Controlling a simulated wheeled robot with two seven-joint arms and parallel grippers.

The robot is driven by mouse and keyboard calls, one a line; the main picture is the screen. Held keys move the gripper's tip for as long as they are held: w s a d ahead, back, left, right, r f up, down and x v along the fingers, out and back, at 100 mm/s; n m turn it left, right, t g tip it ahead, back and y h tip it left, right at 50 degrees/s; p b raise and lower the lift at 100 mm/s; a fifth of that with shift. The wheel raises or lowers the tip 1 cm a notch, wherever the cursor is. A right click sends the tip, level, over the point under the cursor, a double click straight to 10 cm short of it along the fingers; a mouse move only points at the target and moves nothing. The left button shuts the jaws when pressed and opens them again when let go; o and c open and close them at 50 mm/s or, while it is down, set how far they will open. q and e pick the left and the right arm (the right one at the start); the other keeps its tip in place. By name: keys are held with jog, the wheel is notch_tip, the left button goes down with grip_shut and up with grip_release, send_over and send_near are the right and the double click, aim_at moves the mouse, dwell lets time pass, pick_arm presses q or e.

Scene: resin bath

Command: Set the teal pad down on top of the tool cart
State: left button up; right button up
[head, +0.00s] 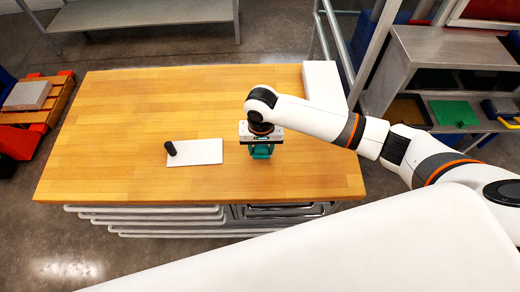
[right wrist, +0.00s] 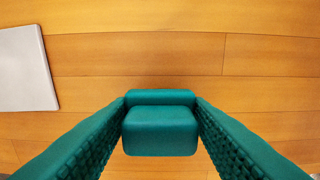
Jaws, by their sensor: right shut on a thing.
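The teal pad (right wrist: 160,132) is between the two teal fingers of my right gripper (right wrist: 160,115), which is shut on it. In the head view my right gripper (head: 262,151) points down over the wooden top of the tool cart (head: 110,120), right of its middle. There the pad is hard to tell from the teal fingers. In the right wrist view wooden boards lie below the pad; I cannot tell whether it touches them. My left gripper is not in view.
A white slab (head: 208,152) lies on the wooden top left of my right gripper, with a black cylinder (head: 171,148) at its left end. A white block (head: 322,82) is at the back right corner. The top's left and back are clear. A metal shelf unit (head: 440,50) stands right.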

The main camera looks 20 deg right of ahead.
aim_at(261, 147)
notch_tip(261, 147, down, 2)
jog(key=shift+s+a+f, duration=0.1)
jog(key=shift+f, duration=0.05)
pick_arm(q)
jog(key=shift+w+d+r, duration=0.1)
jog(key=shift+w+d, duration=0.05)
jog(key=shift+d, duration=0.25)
pick_arm(e)
jog(key=shift+f, duration=0.2)
jog(key=o, duration=1)
jog(key=shift+f, duration=0.1)
jog(key=shift+c, duration=0.2)
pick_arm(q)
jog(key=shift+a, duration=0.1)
pick_arm(e)
notch_tip(261, 147, up, 12)
jog(key=shift+r, duration=0.15)
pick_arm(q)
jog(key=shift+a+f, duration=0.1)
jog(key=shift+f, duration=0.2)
